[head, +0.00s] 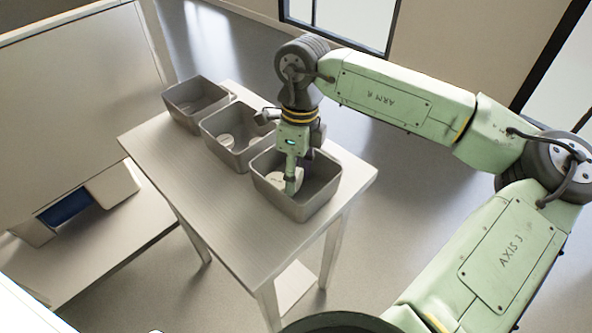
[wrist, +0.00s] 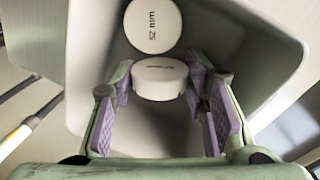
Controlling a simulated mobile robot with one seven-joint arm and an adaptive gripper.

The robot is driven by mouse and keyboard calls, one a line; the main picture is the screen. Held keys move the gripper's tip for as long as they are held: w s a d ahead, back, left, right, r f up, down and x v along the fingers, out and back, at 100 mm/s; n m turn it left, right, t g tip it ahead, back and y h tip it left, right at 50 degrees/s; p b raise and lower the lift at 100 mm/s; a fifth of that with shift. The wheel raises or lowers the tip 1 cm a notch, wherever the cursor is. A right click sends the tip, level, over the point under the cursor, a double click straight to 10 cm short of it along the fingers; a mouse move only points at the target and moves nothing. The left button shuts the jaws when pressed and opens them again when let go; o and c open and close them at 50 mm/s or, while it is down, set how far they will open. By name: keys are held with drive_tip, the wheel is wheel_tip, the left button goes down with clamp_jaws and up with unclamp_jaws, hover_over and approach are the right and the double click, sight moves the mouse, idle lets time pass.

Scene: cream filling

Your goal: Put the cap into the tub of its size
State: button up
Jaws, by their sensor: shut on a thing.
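My gripper (head: 291,186) reaches down inside the nearest grey tub (head: 300,211). Its purple-padded fingers (wrist: 168,100) are shut on a white round cap (wrist: 160,80), which shows edge-on with small print on its side. Another white cap (wrist: 153,26) with dark size print lies flat in the same tub (wrist: 90,55), just beyond the held one; the print looks like 52 mm but is turned. The middle tub (head: 238,157) holds a white cap (head: 227,141). The far tub (head: 197,121) stands behind it; its contents are unclear.
The three tubs stand in a row on a light table (head: 200,200). Bare tabletop lies to their left and front. A lower bench (head: 110,235) with a blue-and-white object (head: 68,207) stands at the left.

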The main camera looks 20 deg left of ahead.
drive_tip(key=shift+f, duration=0.1)
drive_tip(key=shift+f+b, duration=0.15)
drive_tip(key=shift+b, duration=0.15)
drive_tip(key=o, duration=0.6)
drive_tip(key=shift+c, duration=0.2)
drive_tip(key=shift+r+p, duration=0.35)
drive_tip(key=shift+p, duration=0.05)
wheel_tip(320, 180, up, 12)
drive_tip(key=w+b, duration=0.1)
drive_tip(key=b, duration=0.1)
drive_tip(key=shift+w+f, duration=0.15)
drive_tip(key=shift+w, duration=0.15)
